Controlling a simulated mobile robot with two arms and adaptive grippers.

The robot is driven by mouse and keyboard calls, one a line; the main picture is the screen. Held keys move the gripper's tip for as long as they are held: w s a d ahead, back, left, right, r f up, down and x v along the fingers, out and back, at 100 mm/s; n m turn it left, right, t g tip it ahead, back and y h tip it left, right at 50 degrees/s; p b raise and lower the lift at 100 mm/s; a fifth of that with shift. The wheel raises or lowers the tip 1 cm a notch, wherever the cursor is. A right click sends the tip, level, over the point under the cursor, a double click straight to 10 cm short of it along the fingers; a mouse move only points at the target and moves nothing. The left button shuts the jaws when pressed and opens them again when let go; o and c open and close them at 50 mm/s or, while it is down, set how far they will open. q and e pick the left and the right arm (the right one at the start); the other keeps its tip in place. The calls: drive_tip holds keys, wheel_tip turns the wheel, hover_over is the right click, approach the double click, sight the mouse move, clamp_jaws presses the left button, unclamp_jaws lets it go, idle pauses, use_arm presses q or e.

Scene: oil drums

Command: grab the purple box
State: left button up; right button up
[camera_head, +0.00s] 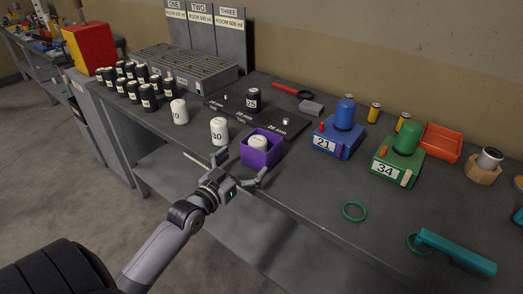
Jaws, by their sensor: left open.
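The purple box (260,159) is a small open-topped box near the front edge of the grey workbench. A white cylinder (258,143) sits in it. My left gripper (240,168) is open just in front of the box. One finger is at the box's left side and the other is below its right front corner. I cannot tell whether either finger touches the box. My right gripper does not show.
White cylinders (219,130) stand left of the box. A black mat (272,121) lies behind it. The blue unit marked 21 (335,143) and green unit marked 34 (394,168) stand to the right. A green ring (354,212) lies on fairly clear bench at front right.

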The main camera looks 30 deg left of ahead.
sight(253, 154)
use_arm(q)
drive_tip(key=w, duration=0.4)
drive_tip(key=shift+w+p, duration=0.7)
drive_tip(key=shift+w, duration=1.85)
drive_tip(key=shift+c, duration=0.8)
drive_tip(key=c, duration=0.9)
drive_tip(key=shift+c, duration=0.7)
drive_tip(key=shift+r, duration=0.1)
